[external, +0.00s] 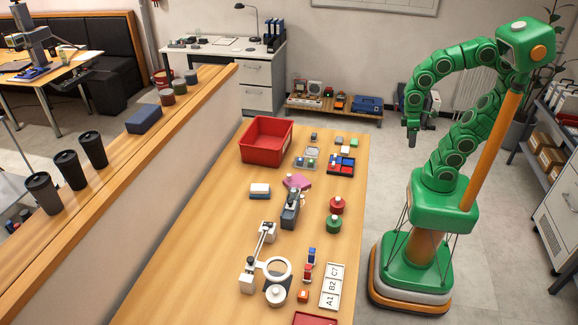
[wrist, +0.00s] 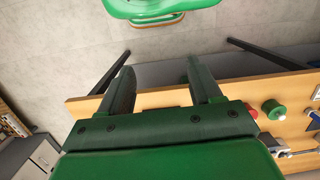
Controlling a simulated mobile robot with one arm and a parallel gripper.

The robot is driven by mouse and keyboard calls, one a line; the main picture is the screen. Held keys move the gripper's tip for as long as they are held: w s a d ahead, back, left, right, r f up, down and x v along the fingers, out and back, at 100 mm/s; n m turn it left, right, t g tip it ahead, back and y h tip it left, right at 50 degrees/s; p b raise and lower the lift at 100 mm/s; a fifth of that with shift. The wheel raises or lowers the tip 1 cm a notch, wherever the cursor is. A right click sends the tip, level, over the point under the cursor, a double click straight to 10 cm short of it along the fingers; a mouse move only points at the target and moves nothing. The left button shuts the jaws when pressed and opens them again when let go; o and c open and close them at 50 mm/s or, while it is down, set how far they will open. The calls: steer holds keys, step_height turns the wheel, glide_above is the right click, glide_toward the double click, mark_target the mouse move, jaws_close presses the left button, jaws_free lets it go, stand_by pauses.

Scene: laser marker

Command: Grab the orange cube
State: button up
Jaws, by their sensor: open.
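A small orange cube (external: 303,296) sits on the wooden table near its front end, just left of the white A1/B2/C7 card (external: 331,287). In the external view my gripper (external: 412,138) hangs open and empty beyond the table's right edge, high and far from the cube. In the wrist view my gripper (wrist: 163,82) has its two dark green fingers apart with nothing between them. The cube cannot be made out in the wrist view.
A magnifier stand (external: 278,268) is left of the cube; small red and blue bottles (external: 309,262) stand behind it. Red (external: 336,205) and green (external: 334,224) canisters are farther back. A red bin (external: 266,140) is at the far end. A low wall (external: 190,170) runs along the left.

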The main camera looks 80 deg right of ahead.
steer(key=w+a+f+n+t+h, duration=0.1)
steer(key=w+a+n+t+h, duration=0.25)
steer(key=w+a+n, duration=1.05)
steer(key=w+a+f+n+t+h, duration=0.2)
steer(key=w+a+n+h, duration=0.5)
steer(key=w, duration=1)
steer(key=n+t+y, duration=1)
steer(key=n, duration=0.4)
glide_toward(307, 294)
steer(key=shift+w+d+f, duration=0.2)
steer(key=shift+d+f, duration=0.3)
steer(key=shift+w+a+f, duration=0.15)
steer(key=shift+w+f, duration=0.05)
steer(key=shift+w, duration=0.15)
steer(key=shift+x, duration=0.85)
steer(key=shift+a+r+x, duration=0.15)
steer(key=shift+x, duration=0.75)
steer(key=shift+a+r+x, duration=0.1)
steer(key=shift+x, duration=0.8)
steer(key=shift+a+r+x, duration=0.15)
steer(key=shift+x, duration=0.75)
